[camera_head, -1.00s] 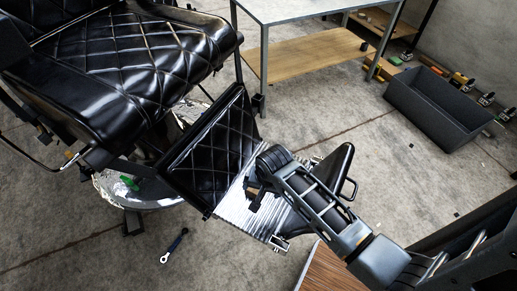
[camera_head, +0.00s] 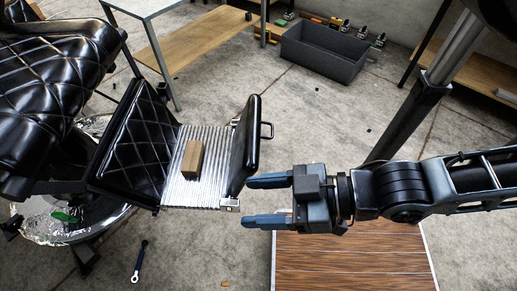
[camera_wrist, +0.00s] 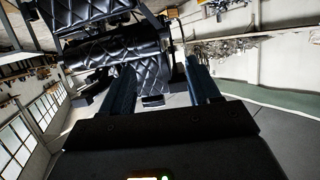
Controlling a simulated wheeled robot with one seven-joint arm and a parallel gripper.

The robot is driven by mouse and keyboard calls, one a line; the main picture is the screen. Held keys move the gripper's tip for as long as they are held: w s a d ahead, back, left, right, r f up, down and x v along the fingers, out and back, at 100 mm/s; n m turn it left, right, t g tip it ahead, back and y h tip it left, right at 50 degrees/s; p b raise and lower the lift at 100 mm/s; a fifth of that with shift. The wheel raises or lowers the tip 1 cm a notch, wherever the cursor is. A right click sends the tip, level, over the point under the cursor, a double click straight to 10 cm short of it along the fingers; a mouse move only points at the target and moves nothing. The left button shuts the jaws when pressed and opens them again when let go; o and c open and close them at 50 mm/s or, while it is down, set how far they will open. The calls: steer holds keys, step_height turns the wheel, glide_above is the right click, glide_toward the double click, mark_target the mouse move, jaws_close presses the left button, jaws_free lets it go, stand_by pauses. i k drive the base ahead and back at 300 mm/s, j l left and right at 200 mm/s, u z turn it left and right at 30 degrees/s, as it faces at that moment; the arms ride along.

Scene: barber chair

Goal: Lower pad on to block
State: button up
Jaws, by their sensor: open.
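A wooden block (camera_head: 191,159) rests on the ribbed metal footrest plate (camera_head: 185,191) of the barber chair. The black pad (camera_head: 245,146) stands raised and nearly upright at the plate's right edge, with a metal loop handle (camera_head: 268,130) on its far side. My gripper (camera_head: 265,200) is open and empty, just right of the pad and the plate's corner, its two blue fingers pointing left. The fingers also show in the wrist view (camera_wrist: 162,92), with quilted black upholstery (camera_wrist: 120,62) beyond them. The block cannot be made out in the wrist view.
The quilted leg rest (camera_head: 132,147) adjoins the plate on the left, above the chair's shiny round base (camera_head: 70,215). A wrench (camera_head: 140,262) lies on the floor. A wood-topped surface (camera_head: 350,260) is below my gripper. A dark bin (camera_head: 322,55) and a table stand behind.

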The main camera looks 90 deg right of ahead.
mark_target(243, 153)
steer(key=k+l, duration=0.65)
steer(key=k, duration=0.2)
steer(key=k+l+z, duration=0.15)
steer(key=k+l, duration=0.5)
steer(key=k, duration=0.25)
steer(key=i+j+z, duration=0.25)
steer(key=j, duration=0.3)
steer(key=i+j+z, duration=0.15)
steer(key=k+j, duration=0.05)
steer(key=j, duration=0.05)
